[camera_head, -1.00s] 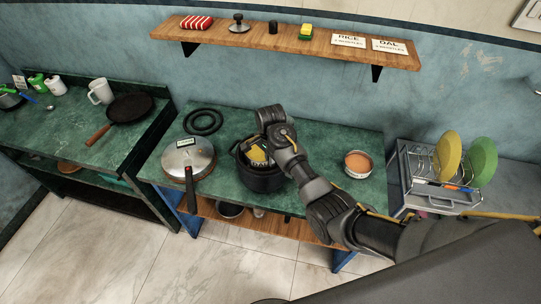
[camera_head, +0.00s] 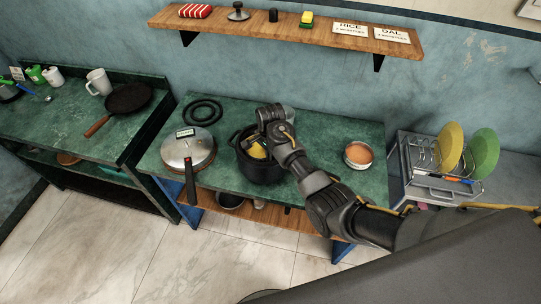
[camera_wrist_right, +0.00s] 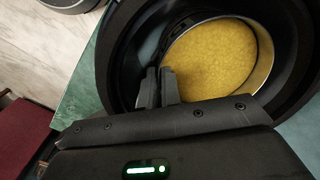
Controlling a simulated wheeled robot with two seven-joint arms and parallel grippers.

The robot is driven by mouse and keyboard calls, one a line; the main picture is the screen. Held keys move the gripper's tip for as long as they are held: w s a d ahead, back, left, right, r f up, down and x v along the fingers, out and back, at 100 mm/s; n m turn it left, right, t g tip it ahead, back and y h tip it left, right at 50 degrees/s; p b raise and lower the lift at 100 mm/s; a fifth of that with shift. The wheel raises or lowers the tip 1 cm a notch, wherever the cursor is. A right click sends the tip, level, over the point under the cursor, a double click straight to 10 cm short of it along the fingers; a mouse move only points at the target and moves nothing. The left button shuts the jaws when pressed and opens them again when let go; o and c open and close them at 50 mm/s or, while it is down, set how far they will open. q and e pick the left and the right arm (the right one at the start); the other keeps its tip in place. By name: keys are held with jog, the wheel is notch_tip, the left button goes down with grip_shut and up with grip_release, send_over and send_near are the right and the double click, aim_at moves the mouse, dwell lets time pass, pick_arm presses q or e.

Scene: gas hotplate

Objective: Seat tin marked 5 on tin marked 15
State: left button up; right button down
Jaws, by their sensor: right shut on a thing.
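A black pot (camera_head: 262,171) stands on the green bench top. A round metal tin with yellow contents is inside the pot in the head view (camera_head: 257,152) and fills much of the wrist view (camera_wrist_right: 215,62). My right gripper (camera_wrist_right: 160,86) is shut on the tin's rim at its near left side; the hand partly covers the pot in the head view. Another metal tin with orange contents (camera_head: 358,154) stands apart on the bench, right of the pot. I can read no number on either tin. What lies under the yellow-filled tin is hidden. My left gripper is out of view.
A lidded pan (camera_head: 187,151) stands left of the pot, with black rings (camera_head: 203,111) behind it. A dish rack with plates (camera_head: 440,166) is at the right. A wall shelf (camera_head: 290,36) runs above. Clear bench lies between pot and orange-filled tin.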

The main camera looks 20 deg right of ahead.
jog(key=shift+r+p, duration=0.1)
jog(key=shift+p, duration=0.35)
jog(key=shift+f, duration=0.5)
dwell(0.6)
jog(key=c, duration=1.5)
grip_release()
